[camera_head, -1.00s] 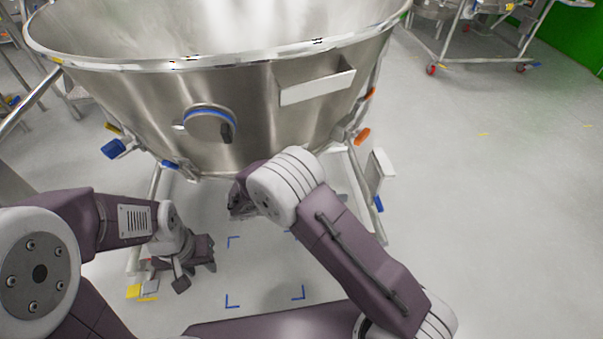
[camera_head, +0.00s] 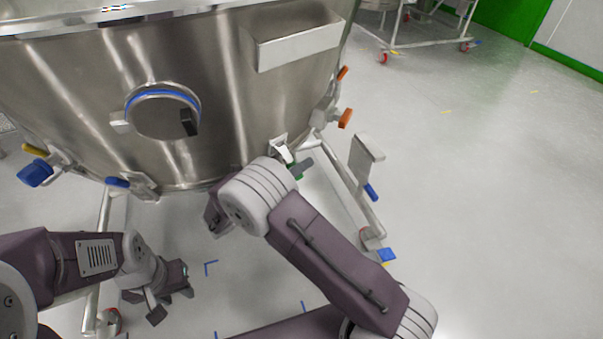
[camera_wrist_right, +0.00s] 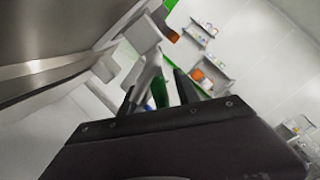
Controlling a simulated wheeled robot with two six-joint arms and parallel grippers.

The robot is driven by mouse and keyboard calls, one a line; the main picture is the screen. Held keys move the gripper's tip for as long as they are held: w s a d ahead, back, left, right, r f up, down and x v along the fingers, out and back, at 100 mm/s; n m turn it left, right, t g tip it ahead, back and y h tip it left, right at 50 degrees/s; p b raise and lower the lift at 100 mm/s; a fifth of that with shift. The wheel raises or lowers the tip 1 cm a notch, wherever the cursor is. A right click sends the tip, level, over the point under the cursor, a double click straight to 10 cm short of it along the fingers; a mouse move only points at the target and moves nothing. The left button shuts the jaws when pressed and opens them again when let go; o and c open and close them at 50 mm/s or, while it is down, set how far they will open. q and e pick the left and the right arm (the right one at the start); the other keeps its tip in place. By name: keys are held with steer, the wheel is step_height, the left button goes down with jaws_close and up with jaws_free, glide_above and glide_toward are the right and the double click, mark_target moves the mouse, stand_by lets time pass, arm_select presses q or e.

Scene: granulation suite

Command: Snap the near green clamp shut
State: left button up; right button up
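The near green clamp (camera_head: 294,170) sits low on the steel bowl's rim, partly hidden by my right arm. In the right wrist view, its green handle (camera_wrist_right: 160,92) stands between my right gripper's fingers, with a pale metal part beside it. My right gripper (camera_wrist_right: 156,95) is open, with a visible gap between the fingers and the handle. In the head view, it is mostly hidden behind my white wrist joint; a grey finger shows beside the clamp. My left gripper (camera_head: 172,302) is low at the left, away from the clamp, fingers apart and empty.
The large steel bowl (camera_head: 225,120) fills the upper left. It carries a blue clamp (camera_head: 118,182), a yellow-and-blue clamp (camera_head: 35,172) and orange handles (camera_head: 345,118). A frame leg (camera_head: 365,205) with a pale plate stands right of my right arm.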

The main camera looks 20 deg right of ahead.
steer(key=shift+w+d, duration=0.2)
steer(key=shift+d, duration=0.25)
jaws_close()
stand_by(1.1)
